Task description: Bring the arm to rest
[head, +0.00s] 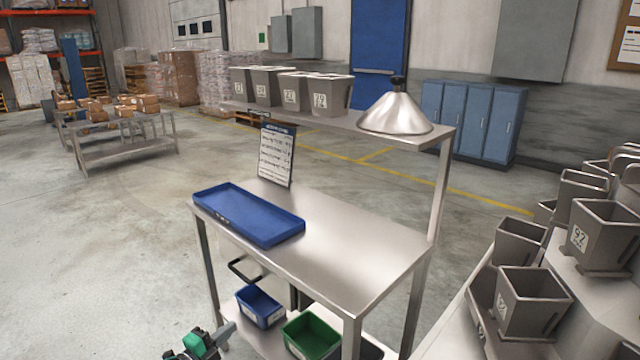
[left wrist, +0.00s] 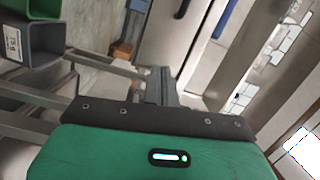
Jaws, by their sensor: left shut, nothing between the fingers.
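My left gripper (head: 224,332) shows at the bottom edge of the head view, low and to the left of the steel workbench. Its green and black body is partly cut off by the frame edge. In the left wrist view the dark fingers (left wrist: 160,86) are together with nothing between them, beyond the green housing. The gripper is below the level of the bench top, near the lower shelf. My right gripper is in neither view.
The workbench (head: 350,255) carries a blue tray (head: 248,213) and a sign (head: 276,156). A blue bin (head: 259,306) and green bin (head: 311,337) sit on its lower shelf. Several grey buckets (head: 533,303) stand at right.

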